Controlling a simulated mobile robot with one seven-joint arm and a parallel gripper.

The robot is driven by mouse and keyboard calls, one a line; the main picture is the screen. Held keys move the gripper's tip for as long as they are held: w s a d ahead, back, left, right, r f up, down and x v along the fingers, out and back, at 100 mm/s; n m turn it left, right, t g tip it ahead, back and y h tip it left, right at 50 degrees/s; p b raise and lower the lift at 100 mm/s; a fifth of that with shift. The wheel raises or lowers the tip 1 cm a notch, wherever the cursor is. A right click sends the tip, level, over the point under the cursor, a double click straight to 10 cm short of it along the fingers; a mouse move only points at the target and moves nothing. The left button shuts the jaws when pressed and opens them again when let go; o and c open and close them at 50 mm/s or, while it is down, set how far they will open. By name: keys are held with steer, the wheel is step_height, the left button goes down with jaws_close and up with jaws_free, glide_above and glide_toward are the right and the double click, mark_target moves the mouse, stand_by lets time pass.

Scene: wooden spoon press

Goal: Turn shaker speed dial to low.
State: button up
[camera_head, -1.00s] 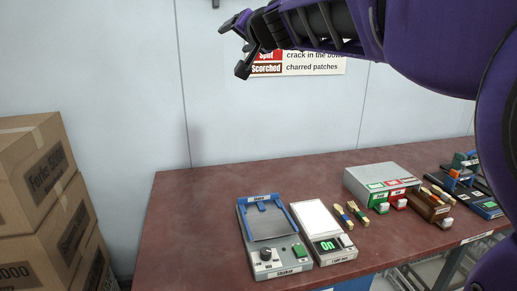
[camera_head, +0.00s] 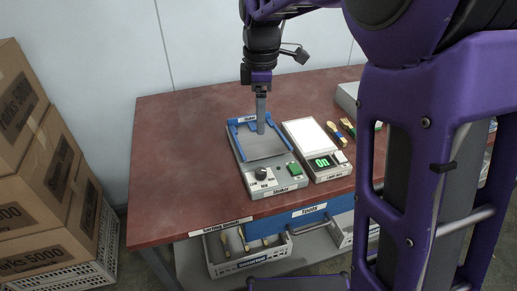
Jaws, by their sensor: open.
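The shaker (camera_head: 238,160) is a grey box with a blue-framed tray on top, on the red-brown table. Its black round speed dial (camera_head: 261,173) sits on the front panel, left of a green button (camera_head: 294,169). Small labels stand around the dial; its pointer setting is too small to tell. My gripper (camera_head: 261,128) is open and points down over the back part of the shaker's tray, behind the dial and apart from it. Its fingers show edge-on, so the gap between them is hidden.
A light box (camera_head: 322,166) with a green "On" display stands right beside the shaker. Coloured wooden pieces (camera_head: 347,127) lie further right. Stacked cardboard boxes (camera_head: 25,140) stand left of the table (camera_head: 170,185), whose left part is clear. Crates (camera_head: 250,262) sit below its front edge.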

mark_target(261, 170)
step_height(261, 170, down, 18)
steer(key=b, duration=0.3)
steer(key=shift+s+d+r, duration=0.1)
steer(key=shift+r, duration=0.1)
jaws_close()
stand_by(0.3)
